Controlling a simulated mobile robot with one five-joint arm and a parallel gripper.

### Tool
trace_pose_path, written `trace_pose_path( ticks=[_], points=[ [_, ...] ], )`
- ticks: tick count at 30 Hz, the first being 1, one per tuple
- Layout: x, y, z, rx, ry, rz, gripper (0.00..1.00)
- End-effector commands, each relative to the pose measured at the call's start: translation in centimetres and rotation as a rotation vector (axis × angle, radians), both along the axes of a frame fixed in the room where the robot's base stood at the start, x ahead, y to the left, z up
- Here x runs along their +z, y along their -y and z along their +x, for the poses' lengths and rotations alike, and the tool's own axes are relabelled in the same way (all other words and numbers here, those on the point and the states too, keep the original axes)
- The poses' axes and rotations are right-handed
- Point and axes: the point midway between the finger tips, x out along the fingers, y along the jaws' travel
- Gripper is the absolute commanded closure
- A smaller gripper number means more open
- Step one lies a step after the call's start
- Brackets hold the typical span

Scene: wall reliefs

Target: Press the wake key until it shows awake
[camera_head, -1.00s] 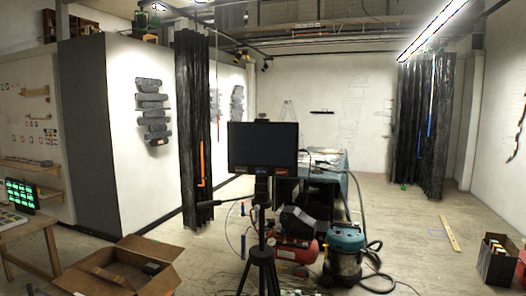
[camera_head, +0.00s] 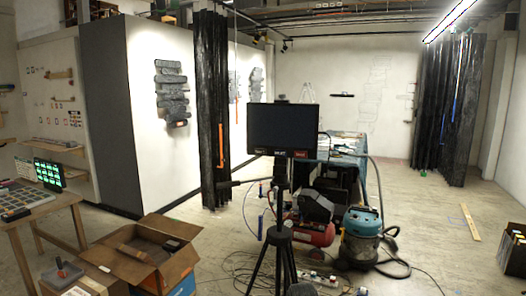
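A black monitor (camera_head: 283,127) stands on a black tripod (camera_head: 279,240) in the middle of the view. Its screen is dark. Small labels run along its lower edge, one of them red (camera_head: 298,155); they are too small to read. I cannot tell which part is the wake key, and I see no sign reading awake. My gripper is not in view.
An open cardboard box (camera_head: 160,250) and a wooden table (camera_head: 45,210) with a lit green screen (camera_head: 49,174) are at left. A vacuum (camera_head: 360,240), a red compressor (camera_head: 312,232) and loose cables stand around the tripod. Bare floor (camera_head: 430,215) lies at right.

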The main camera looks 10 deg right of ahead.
Motion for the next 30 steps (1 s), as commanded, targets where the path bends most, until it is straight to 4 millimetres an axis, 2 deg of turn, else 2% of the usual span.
trace_pose_path(
  ticks=[3,7,30],
  points=[
    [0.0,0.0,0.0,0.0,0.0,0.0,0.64],
    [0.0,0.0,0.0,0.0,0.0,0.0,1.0],
    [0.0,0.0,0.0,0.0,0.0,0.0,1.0]
  ],
)
